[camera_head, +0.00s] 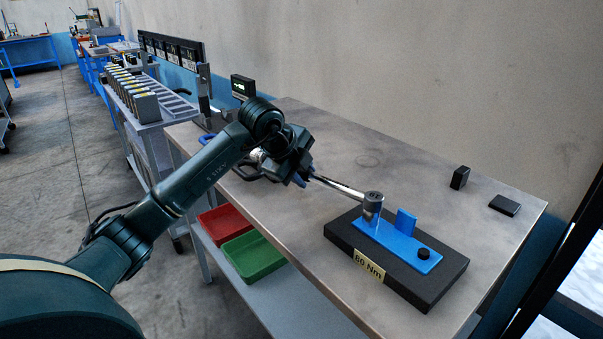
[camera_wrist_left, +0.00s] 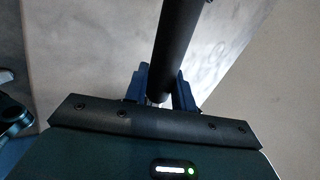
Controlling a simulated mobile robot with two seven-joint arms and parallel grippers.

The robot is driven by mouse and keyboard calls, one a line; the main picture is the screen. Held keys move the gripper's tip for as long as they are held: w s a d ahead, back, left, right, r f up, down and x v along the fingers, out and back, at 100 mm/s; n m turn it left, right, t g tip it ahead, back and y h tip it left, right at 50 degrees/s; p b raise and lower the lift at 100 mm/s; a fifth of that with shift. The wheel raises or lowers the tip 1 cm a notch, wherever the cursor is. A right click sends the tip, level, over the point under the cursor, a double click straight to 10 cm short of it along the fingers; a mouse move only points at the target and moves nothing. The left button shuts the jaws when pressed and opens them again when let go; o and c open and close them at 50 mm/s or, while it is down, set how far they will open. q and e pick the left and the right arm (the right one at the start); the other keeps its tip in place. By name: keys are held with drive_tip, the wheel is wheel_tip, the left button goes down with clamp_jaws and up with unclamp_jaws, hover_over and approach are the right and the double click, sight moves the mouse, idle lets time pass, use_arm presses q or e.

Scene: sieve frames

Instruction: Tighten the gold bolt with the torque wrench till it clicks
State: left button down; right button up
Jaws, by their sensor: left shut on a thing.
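The torque wrench (camera_head: 338,187) reaches across the bench from my left gripper, with its round head (camera_head: 373,201) over the far-left part of a blue plate (camera_head: 395,243). The gold bolt is not visible; the wrench head covers that spot. My left gripper (camera_head: 301,179) is shut on the wrench handle. In the left wrist view the dark handle (camera_wrist_left: 178,50) lies between the blue fingers of the left gripper (camera_wrist_left: 160,88). The plate sits on a black block (camera_head: 345,240) with a yellow label (camera_head: 369,265) reading "60 Nm". My right gripper is not in view.
Two small black blocks (camera_head: 460,178) (camera_head: 504,205) lie at the bench's back right. Red (camera_head: 222,222) and green (camera_head: 253,256) bins sit below the bench (camera_head: 420,170). A small display (camera_head: 243,86) stands at the far end.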

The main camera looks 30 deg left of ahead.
use_arm(q)
drive_tip(key=shift+w+r, duration=0.1)
drive_tip(key=shift+r, duration=0.1)
drive_tip(key=shift+w+d+m+h, duration=0.1)
drive_tip(key=shift+w+m+h, duration=0.2)
drive_tip(key=shift+w+m, duration=0.25)
drive_tip(key=shift+w+p, duration=0.2)
drive_tip(key=shift+p, duration=0.1)
drive_tip(key=shift+w+d+m+h, duration=0.2)
drive_tip(key=shift+w+m+h, duration=0.1)
drive_tip(key=shift+w+m, duration=0.2)
drive_tip(key=shift+w+p, duration=0.15)
drive_tip(key=shift+p, duration=0.15)
idle(0.3)
drive_tip(key=shift+w+d, duration=0.1)
drive_tip(key=shift+w, duration=0.2)
drive_tip(key=shift+w+d+m+h, duration=0.15)
drive_tip(key=shift+w+m+h, duration=0.15)
drive_tip(key=shift+m, duration=0.15)
drive_tip(key=shift+w+p, duration=0.1)
drive_tip(key=shift+p, duration=0.2)
